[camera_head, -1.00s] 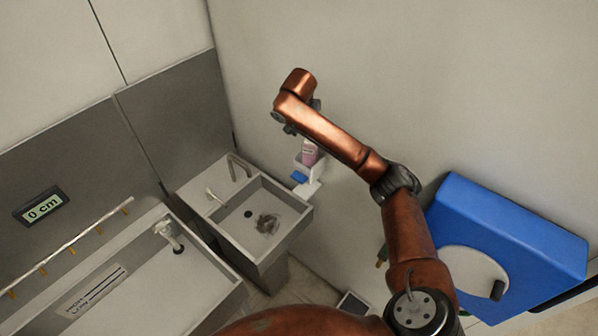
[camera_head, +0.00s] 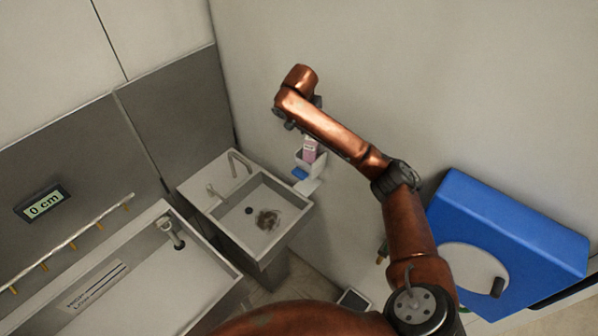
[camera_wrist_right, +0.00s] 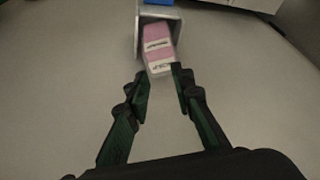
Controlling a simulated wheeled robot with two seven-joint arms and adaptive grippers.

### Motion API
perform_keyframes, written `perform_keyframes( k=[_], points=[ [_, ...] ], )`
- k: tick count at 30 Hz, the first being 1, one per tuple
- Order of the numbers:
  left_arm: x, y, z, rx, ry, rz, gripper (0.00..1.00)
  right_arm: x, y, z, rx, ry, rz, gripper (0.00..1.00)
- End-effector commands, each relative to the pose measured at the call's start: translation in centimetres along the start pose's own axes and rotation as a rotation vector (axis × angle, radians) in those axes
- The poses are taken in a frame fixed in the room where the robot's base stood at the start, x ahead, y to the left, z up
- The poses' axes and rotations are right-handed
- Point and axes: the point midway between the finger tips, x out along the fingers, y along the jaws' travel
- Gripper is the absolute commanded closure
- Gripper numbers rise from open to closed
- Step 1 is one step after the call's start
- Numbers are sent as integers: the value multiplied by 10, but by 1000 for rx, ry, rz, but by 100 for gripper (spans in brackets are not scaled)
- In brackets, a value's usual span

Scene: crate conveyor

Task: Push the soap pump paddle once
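The soap pump is a wall holder with a pink and white bottle (camera_head: 309,150) in it and a blue paddle (camera_head: 299,174) at its lower left. In the right wrist view the pink bottle (camera_wrist_right: 157,49) sits in its grey holder (camera_wrist_right: 138,38), and part of the blue paddle (camera_wrist_right: 158,2) shows at the top edge. My right gripper (camera_wrist_right: 160,72) is open, its two dark fingers apart with the bottle's near end just beyond or between the tips; I cannot tell whether they touch. In the head view my arm hides most of that gripper. My left gripper is not in view.
A steel sink (camera_head: 300,207) with a tap stands left of the holder. A longer trough (camera_head: 62,312) is further left, below a display (camera_head: 43,203) reading 0 cm. A blue dispenser (camera_head: 540,236) hangs on the wall at right.

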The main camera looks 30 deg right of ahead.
Motion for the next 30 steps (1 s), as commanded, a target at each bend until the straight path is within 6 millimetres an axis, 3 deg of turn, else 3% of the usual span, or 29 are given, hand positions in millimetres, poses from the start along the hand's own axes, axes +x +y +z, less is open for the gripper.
perform_keyframes(
  k=[9, 30],
  points=[
    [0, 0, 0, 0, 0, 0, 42, 0, 0, 0, 0, 0, 0, 100],
    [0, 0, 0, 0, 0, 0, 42, 0, 0, 0, 0, 0, 0, 100]
  ],
)
